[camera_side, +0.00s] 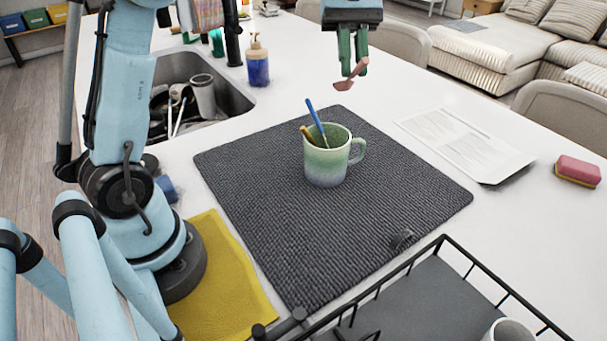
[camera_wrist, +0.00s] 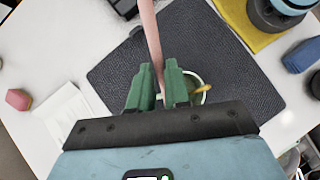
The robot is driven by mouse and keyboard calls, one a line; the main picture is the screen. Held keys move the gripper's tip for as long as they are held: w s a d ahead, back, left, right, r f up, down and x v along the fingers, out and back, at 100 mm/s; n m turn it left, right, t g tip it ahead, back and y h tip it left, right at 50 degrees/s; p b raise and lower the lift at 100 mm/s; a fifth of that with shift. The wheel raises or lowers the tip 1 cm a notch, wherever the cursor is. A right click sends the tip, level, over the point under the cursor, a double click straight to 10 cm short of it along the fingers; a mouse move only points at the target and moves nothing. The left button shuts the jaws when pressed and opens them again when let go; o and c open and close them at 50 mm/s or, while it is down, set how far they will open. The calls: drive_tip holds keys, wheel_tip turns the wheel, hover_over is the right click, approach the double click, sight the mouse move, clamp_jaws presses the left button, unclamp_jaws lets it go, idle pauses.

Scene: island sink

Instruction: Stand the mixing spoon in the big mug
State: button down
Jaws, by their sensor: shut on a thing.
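The mixing spoon (camera_side: 344,85) is pinkish and held between the green fingers of my gripper (camera_side: 353,68), high above the counter. In the wrist view my gripper (camera_wrist: 158,66) is closed around the pink spoon (camera_wrist: 151,35), which extends toward the top edge. The big mug (camera_side: 325,165), green fading to blue-grey, stands upright on a dark mat. A blue-handled utensil (camera_side: 316,122) and a yellowish one (camera_side: 307,135) stick out of it. The gripper and spoon are apart from the mug. In the wrist view the mug rim (camera_wrist: 205,80) is partly hidden behind a finger.
The mug stands on the dark ribbed mat (camera_side: 270,220). A wire rack (camera_side: 440,300) is in front, a sink (camera_side: 225,95) with dishes and a soap bottle (camera_side: 258,66) at back left. Papers (camera_side: 465,143) and a pink sponge (camera_side: 577,171) lie right; a yellow cloth (camera_side: 220,270) lies left.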

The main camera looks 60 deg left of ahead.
drive_tip(key=n+t+h, duration=0.1)
drive_tip(key=n, duration=0.1)
drive_tip(key=n+t+h, duration=0.1)
drive_tip(key=n+h, duration=0.1)
drive_tip(key=shift+s+a, duration=0.1)
drive_tip(key=shift+a, duration=0.25)
drive_tip(key=shift+a+n+t+h, duration=0.2)
drive_tip(key=shift+n+t+h, duration=0.6)
drive_tip(key=shift+n+t, duration=0.4)
drive_tip(key=s+a+r+n+t+h, duration=0.1)
drive_tip(key=s+a+r+n+t, duration=0.25)
drive_tip(key=n+t, duration=0.65)
drive_tip(key=shift+w+a+f+m+t, duration=0.1)
drive_tip(key=shift+f+m+t, duration=0.2)
drive_tip(key=shift+f, duration=1.95)
drive_tip(key=shift+a+f+m+t, duration=0.2)
drive_tip(key=shift+f+t, duration=0.25)
drive_tip(key=shift+f, duration=1.75)
drive_tip(key=shift+w+a+f+m+t, duration=0.1)
drive_tip(key=shift+f+m+t, duration=0.25)
drive_tip(key=shift+f, duration=1.9)
drive_tip(key=c, duration=1)
unclamp_jaws()
